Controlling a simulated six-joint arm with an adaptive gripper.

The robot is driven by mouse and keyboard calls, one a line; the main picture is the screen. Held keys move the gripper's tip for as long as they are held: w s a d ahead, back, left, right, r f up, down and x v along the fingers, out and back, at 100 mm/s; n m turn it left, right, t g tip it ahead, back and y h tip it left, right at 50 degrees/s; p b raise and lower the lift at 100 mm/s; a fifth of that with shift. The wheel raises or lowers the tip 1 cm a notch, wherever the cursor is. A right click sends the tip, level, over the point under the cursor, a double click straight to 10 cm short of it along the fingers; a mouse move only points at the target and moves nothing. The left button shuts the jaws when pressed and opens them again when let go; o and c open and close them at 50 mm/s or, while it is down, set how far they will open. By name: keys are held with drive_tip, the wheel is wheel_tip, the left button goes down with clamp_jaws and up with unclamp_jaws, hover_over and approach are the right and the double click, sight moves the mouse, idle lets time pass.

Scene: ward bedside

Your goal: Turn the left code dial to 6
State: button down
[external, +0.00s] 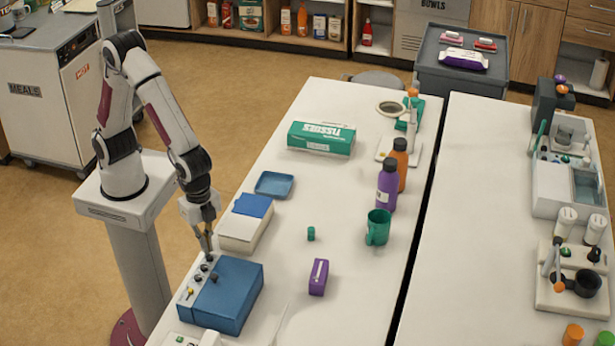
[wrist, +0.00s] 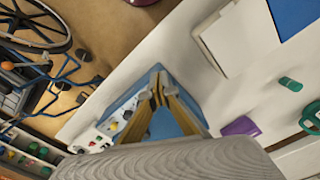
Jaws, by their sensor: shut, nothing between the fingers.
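A blue box (external: 232,292) with a pale control panel (external: 188,304) along its left side stands at the near end of the white table. Several small dark dials (external: 198,279) and a yellow knob (external: 190,292) sit on the panel. I cannot tell which is the left code dial, and no numbers are readable. My gripper (external: 209,256) points down at the panel's far end, fingers together and empty; contact with a dial is unclear. In the wrist view my fingertips (wrist: 157,72) are closed over the blue box (wrist: 165,125), with the panel (wrist: 118,117) beside them, partly hidden.
Behind the box lie a white box with a blue top (external: 245,222) and a blue tray (external: 274,185). A purple box (external: 318,277), a green cylinder (external: 311,233) and a green mug (external: 378,227) stand to the right. Bare table lies between them.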

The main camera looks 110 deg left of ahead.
drive_tip(key=shift+r, duration=0.1)
drive_tip(key=shift+r, duration=2.9)
drive_tip(key=shift+s+f, duration=0.15)
drive_tip(key=s+a+r+n+t, duration=0.2)
drive_tip(key=s+a+r+n, duration=0.1)
drive_tip(key=s+a+r, duration=0.3)
drive_tip(key=s+a+r+n+t, duration=0.3)
drive_tip(key=s+a+r, duration=0.4)
drive_tip(key=s+a, duration=0.3)
drive_tip(key=shift+a+t, duration=0.3)
drive_tip(key=shift+a, duration=1.3)
drive_tip(key=c, duration=2.8)
unclamp_jaws()
drive_tip(key=shift+s+r, duration=0.1)
